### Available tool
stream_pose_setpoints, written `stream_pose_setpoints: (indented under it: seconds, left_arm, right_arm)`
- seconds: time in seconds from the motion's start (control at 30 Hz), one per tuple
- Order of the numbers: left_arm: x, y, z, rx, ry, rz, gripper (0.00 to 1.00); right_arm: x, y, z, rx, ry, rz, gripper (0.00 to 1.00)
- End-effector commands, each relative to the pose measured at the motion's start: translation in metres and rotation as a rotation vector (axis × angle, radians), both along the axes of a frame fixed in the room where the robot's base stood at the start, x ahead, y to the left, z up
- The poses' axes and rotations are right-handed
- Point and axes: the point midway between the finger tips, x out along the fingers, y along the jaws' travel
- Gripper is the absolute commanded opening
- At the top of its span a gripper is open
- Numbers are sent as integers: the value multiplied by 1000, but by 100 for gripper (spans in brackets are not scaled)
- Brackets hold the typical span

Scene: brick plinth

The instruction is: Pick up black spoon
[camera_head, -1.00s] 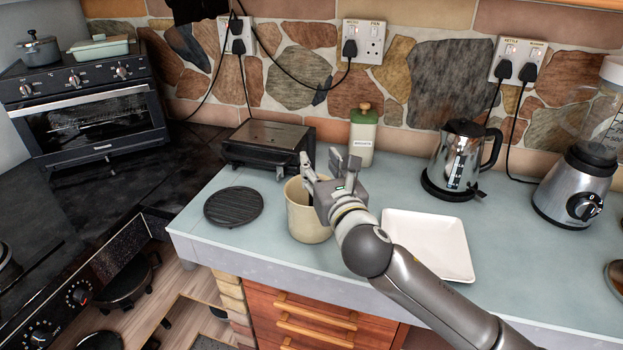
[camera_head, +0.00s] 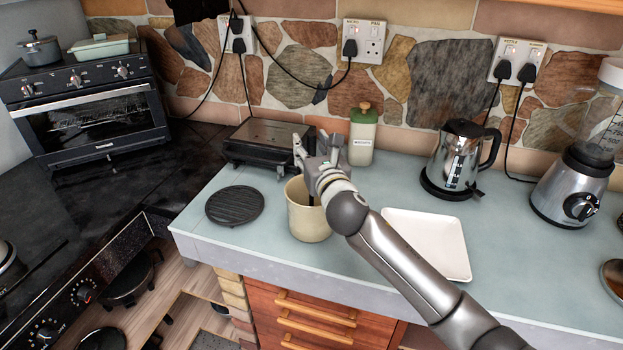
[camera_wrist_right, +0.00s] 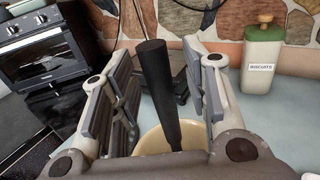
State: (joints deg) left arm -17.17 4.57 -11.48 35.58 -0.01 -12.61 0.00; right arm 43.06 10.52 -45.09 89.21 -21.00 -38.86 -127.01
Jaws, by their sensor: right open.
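The black spoon (camera_wrist_right: 158,88) stands handle-up in a cream pot (camera_head: 305,222), tilted slightly in the right wrist view. Its lower end is hidden inside the pot, whose rim also shows in the right wrist view (camera_wrist_right: 150,143). My right gripper (camera_head: 317,147) is above and behind the pot's rim in the head view. In the right wrist view its two fingers (camera_wrist_right: 156,80) are open, one on each side of the handle, with visible gaps to both. My left gripper is not in view.
A black toaster or grill (camera_head: 268,142) and a green biscuits jar (camera_head: 362,135) stand behind the pot. A black round trivet (camera_head: 234,206) lies to its left, a white square plate (camera_head: 432,245) to its right. A kettle (camera_head: 460,160) and blender (camera_head: 575,185) stand further right.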

Motion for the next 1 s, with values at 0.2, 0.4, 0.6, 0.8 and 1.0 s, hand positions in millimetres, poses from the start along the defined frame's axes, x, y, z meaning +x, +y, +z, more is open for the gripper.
stream_pose_setpoints:
  seconds: [0.2, 0.4, 0.6, 0.8, 1.0]
  left_arm:
    - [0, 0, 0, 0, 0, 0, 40]
    - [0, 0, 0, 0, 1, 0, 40]
    - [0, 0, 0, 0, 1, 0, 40]
    - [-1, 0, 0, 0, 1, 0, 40]
    - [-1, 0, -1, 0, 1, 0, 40]
  right_arm:
    - [0, 0, 0, 0, 0, 0, 42]
    - [0, 0, 0, 0, 0, 0, 17]
    - [0, 0, 0, 0, 0, 0, 0]
    - [0, 0, 1, 0, 0, 0, 0]
    - [1, 0, 22, 0, -6, 0, 0]
